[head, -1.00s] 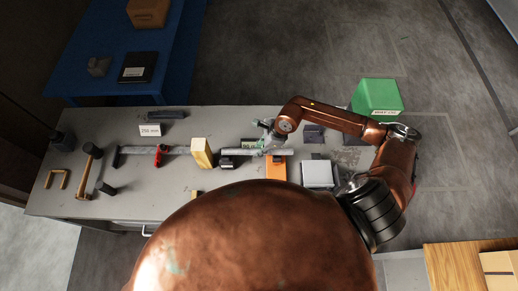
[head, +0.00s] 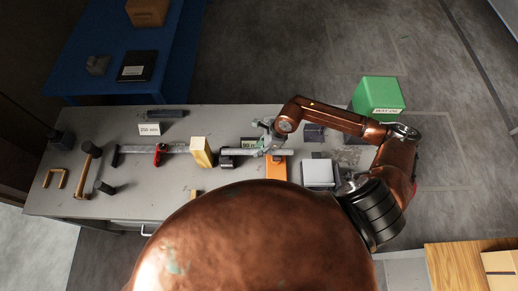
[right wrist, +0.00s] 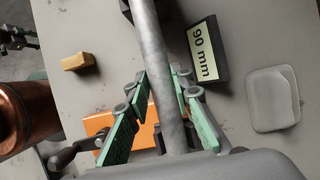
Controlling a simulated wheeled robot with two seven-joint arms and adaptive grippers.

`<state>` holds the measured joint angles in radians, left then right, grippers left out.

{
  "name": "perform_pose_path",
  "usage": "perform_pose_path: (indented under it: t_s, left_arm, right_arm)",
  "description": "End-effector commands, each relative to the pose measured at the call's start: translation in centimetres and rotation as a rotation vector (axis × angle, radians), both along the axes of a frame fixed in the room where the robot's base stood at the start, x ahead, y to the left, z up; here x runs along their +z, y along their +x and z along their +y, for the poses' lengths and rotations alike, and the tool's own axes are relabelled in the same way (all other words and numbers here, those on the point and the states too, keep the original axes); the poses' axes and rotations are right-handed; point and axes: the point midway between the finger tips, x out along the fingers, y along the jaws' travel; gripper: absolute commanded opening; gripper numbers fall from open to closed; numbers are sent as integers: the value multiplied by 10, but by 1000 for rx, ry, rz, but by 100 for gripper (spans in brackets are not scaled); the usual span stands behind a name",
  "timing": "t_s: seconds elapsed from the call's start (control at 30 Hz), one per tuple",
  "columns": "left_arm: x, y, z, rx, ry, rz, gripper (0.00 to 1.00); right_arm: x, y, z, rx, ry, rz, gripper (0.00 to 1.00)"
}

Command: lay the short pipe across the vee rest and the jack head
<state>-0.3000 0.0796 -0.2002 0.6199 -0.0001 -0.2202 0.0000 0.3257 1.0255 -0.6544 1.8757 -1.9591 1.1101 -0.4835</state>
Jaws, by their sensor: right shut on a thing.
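The short pipe (head: 240,152) is a grey metal tube lying crosswise in the head view. My right gripper (head: 268,142) is shut on it; the wrist view shows the green fingers either side of the pipe (right wrist: 155,60). A dark block (head: 226,163), apparently the vee rest, is below the pipe's left end. An orange body (head: 276,170), apparently the jack, is below its right part; the orange also shows in the wrist view (right wrist: 100,123). The jack head is largely hidden by pipe and gripper. I cannot tell whether the pipe touches either support.
A 90 mm sign (right wrist: 207,50) stands beside the pipe. A yellow block (head: 202,152) is just left of the pipe's end. A light grey square piece (head: 318,173) is to the right. A green box (head: 378,97) is behind the bench.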

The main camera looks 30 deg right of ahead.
Motion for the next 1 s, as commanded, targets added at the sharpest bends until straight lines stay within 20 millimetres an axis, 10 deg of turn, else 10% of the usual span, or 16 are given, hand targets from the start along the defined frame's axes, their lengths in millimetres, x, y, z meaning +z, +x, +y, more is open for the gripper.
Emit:
perform_pose_path:
  t_s: [0.57,0.6,1.0]
  left_arm:
    - [-3,0,0,0,0,0,40]
    - [-3,0,0,0,0,0,40]
    - [-3,0,0,0,0,0,40]
  right_arm:
    - [-3,1,0,0,1,-2,0]
    - [-3,1,0,1,1,-2,23]
    - [-3,0,0,0,0,0,42]
